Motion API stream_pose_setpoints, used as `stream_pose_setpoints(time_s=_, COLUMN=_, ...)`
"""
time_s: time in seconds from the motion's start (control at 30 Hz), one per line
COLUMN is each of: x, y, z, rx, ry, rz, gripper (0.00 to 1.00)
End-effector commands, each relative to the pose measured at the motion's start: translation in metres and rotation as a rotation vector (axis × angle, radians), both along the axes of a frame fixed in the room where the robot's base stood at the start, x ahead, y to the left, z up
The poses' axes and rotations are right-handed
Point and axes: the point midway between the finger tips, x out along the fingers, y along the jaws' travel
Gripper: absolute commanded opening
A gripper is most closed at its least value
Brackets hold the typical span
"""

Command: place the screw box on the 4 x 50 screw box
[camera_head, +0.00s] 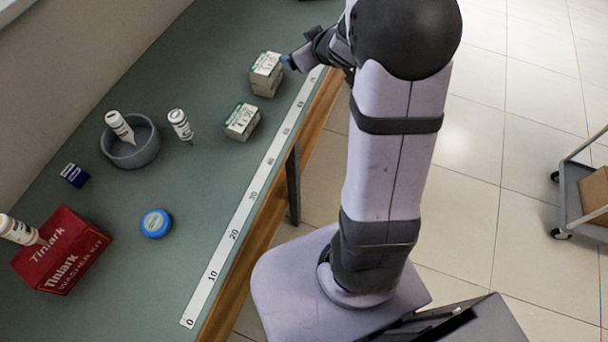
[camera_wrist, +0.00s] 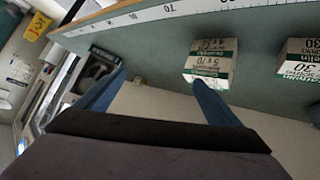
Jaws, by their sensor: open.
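In the wrist view the nearer box (camera_wrist: 207,76) seems to read 5 x 70. My gripper (camera_head: 287,62) is just right of the upper box. In the wrist view its blue fingers (camera_wrist: 160,86) are wide apart with nothing between them. The right fingertip is close to the upper box; contact cannot be told.
A similar box (camera_head: 242,122), marked 30 in the wrist view (camera_wrist: 300,62), stands nearby. A ruler strip (camera_head: 240,222) runs along the table edge.

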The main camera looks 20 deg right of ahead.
Motion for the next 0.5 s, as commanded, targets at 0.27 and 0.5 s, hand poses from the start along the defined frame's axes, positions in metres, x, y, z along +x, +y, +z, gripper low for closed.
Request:
stream_pose_setpoints(time_s=0.27, x=-0.15, y=0.054, z=-0.052, rx=0.032, ry=0.47, rz=-0.247, gripper=0.87)
stream_pose_setpoints(time_s=0.5, x=-0.268, y=0.116, z=-0.074, rx=0.131, ry=0.814, rz=-0.26, gripper=0.87)
